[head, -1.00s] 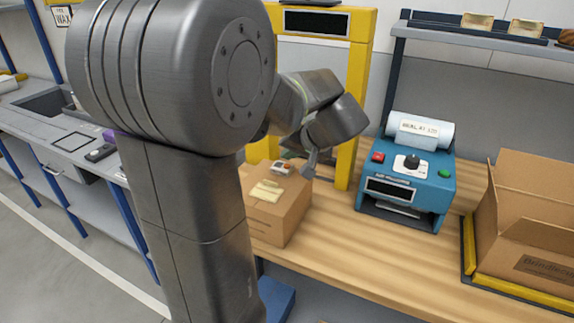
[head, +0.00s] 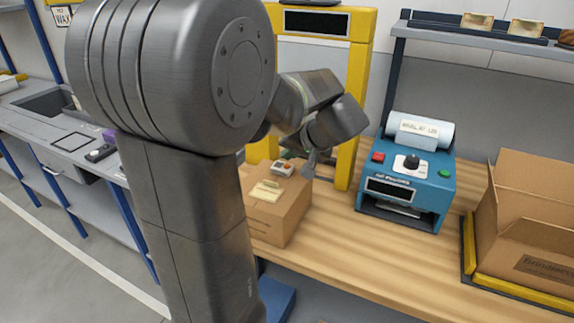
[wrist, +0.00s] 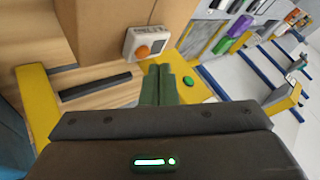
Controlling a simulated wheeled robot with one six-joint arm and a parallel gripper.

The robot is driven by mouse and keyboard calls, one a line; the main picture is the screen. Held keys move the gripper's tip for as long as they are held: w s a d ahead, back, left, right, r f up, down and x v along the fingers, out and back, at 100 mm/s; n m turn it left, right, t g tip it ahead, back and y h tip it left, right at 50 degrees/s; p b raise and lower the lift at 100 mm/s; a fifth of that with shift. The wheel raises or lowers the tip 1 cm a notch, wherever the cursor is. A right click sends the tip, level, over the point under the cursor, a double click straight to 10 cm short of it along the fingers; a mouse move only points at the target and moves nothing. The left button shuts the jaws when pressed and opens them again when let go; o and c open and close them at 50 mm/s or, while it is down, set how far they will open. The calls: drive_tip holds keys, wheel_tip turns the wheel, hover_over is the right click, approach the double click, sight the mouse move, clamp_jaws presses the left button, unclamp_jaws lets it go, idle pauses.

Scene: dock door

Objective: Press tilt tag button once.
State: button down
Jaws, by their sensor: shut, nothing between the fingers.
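The tilt tag (head: 283,168) is a small light-coloured device with an orange button, on the cardboard box (head: 278,215). In the wrist view the tag (wrist: 147,43) sits above my fingertips, with its round orange button (wrist: 142,52) facing the camera. My gripper (head: 310,168) is just right of the tag in the head view. In the wrist view my gripper (wrist: 165,70) has its two fingers together and empty. The fingertips look close to the tag's lower edge but apart from the button. The exact gap is hard to judge.
A yellow frame (head: 359,100) stands behind the box. A blue label machine (head: 410,180) with red and green buttons is to the right. An open carton (head: 530,215) stands at the far right. Bare wooden bench (head: 350,250) lies between. A green button (wrist: 188,82) shows beside my fingers.

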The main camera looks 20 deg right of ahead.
drive_tip(key=shift+f+b, duration=0.5)
drive_tip(key=shift+b, duration=0.05)
drive_tip(key=shift+f+b, duration=0.3)
drive_tip(key=shift+b, duration=0.05)
idle(0.6)
drive_tip(key=shift+r, duration=0.1)
idle(0.3)
drive_tip(key=shift+r+p, duration=0.4)
drive_tip(key=shift+r, duration=0.3)
drive_tip(key=shift+r, duration=0.1)
wheel_tip(320, 180, up, 5)
drive_tip(key=p, duration=0.3)
drive_tip(key=shift+s+a, duration=0.1)
idle(0.7)
